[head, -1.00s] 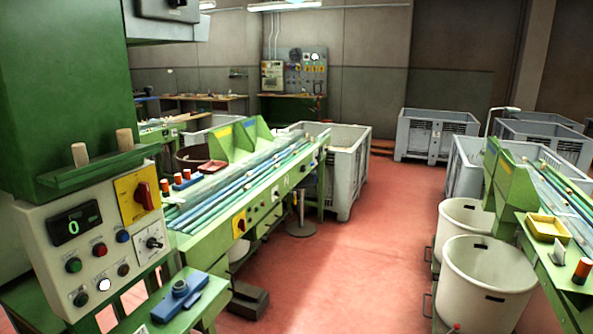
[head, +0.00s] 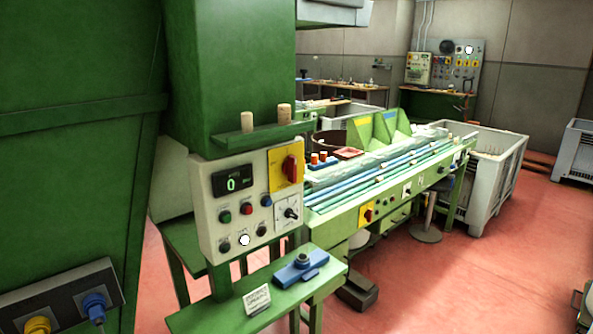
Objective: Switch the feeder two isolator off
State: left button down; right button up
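A red rotary switch on a yellow plate (head: 290,169) is at the upper right of the beige control panel (head: 205,205) on the near green machine. Its red handle looks upright. A second, smaller red switch on a yellow plate (head: 367,214) is on the front of the long green sorting bench (head: 345,228). No label readable here tells which of them is the feeder two isolator. Neither of my grippers is in view.
A green ledge (head: 260,291) with a blue fixture (head: 301,268) and a small sign sticks out below the panel. A large green cabinet (head: 75,170) fills the left. A wall board (head: 459,66) with controls stands far back. Red floor (head: 470,280) is clear at right.

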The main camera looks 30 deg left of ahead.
aim_at(289, 168)
jog(key=u, duration=0.3)
jog(key=i+l+u, duration=0.55)
jog(key=l+u, duration=0.2)
